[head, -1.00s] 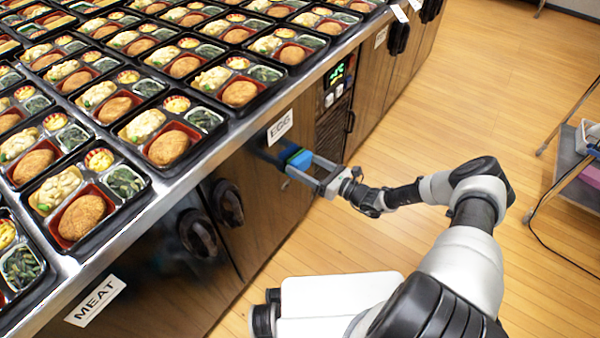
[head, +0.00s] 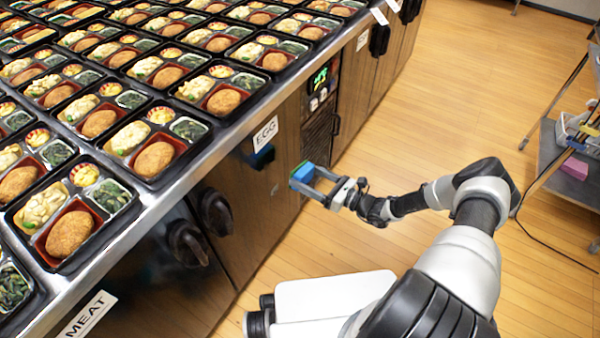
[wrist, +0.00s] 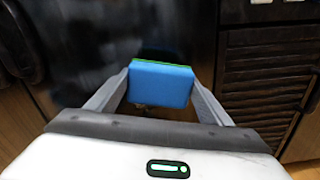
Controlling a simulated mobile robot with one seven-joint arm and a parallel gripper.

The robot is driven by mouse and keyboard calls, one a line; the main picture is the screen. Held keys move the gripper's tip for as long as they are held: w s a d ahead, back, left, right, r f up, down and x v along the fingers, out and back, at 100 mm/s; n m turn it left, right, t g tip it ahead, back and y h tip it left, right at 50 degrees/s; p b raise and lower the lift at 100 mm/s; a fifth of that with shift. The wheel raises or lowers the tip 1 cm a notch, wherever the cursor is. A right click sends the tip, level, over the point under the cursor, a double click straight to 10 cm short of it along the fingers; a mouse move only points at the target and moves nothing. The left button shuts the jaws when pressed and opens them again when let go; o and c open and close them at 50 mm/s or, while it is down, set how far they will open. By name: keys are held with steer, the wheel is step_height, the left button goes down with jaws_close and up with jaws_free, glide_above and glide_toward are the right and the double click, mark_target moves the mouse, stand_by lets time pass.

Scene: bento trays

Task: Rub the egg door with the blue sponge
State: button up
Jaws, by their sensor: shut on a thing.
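The blue sponge (head: 302,174) has a green side and is held between the fingertips of my gripper (head: 308,176). In the wrist view the sponge (wrist: 161,85) sits squarely between both fingers, its green edge along the top. The egg door (head: 252,195) is a dark, glossy wooden panel under the EGG label (head: 265,133). The sponge is in front of the door's right part, with a visible gap between them. A blue patch on the door looks like the sponge's reflection.
The counter above holds many bento trays (head: 155,155). Dark door handles (head: 215,212) stick out left of the sponge. A vented panel with a green display (head: 319,78) is on the right. A cart (head: 575,170) stands far right, with open floor between.

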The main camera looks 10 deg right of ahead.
steer(key=shift+s+d, duration=0.2)
steer(key=shift+d, duration=0.05)
steer(key=shift+v, duration=1.4)
